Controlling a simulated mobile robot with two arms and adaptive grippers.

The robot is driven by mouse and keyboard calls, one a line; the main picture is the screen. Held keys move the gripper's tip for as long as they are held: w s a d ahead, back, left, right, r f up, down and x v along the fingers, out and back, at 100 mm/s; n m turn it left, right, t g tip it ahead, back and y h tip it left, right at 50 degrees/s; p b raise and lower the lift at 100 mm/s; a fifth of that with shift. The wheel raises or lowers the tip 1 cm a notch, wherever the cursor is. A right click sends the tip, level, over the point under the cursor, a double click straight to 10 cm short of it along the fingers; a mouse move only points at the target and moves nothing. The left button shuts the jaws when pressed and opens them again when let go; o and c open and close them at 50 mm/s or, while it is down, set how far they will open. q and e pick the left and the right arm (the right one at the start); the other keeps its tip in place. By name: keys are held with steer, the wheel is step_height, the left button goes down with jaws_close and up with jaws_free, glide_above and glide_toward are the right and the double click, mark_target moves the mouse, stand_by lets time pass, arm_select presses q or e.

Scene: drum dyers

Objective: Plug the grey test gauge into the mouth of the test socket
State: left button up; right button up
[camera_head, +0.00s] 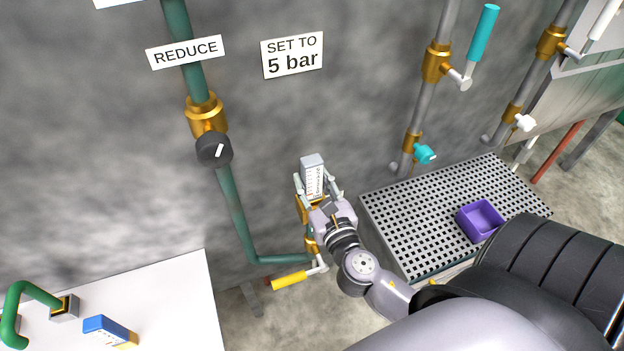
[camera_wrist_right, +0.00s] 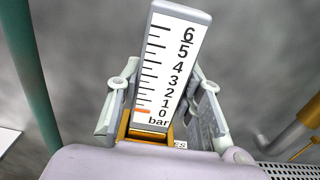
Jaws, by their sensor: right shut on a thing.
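The grey test gauge (camera_head: 313,176) stands nearly upright near the wall, with its white scale from 0 to 6 bar towards me. It also shows large in the right wrist view (camera_wrist_right: 172,62), its orange mark near 0. My right gripper (camera_head: 319,190) is shut on it, one finger on each side. Brass-coloured metal (camera_wrist_right: 148,131) shows at the gauge's lower end. The test socket is largely hidden behind my gripper; brass parts (camera_head: 311,242) show on the pipe just below. I cannot tell whether the gauge is inside the socket's mouth. My left gripper is not in view.
A yellow-handled valve (camera_head: 290,281) is below my right gripper. A green pipe with a black knob (camera_head: 214,149) is left. A perforated tray (camera_head: 385,222) with a purple box (camera_head: 480,221) is right.

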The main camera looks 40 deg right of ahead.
steer(key=shift+f, duration=0.3)
stand_by(0.5)
steer(key=o, duration=1.2)
steer(key=shift+f, duration=0.1)
steer(key=shift+s, duration=0.15)
steer(key=v, duration=1.1)
steer(key=shift+s+a, duration=0.2)
steer(key=shift+s, duration=0.2)
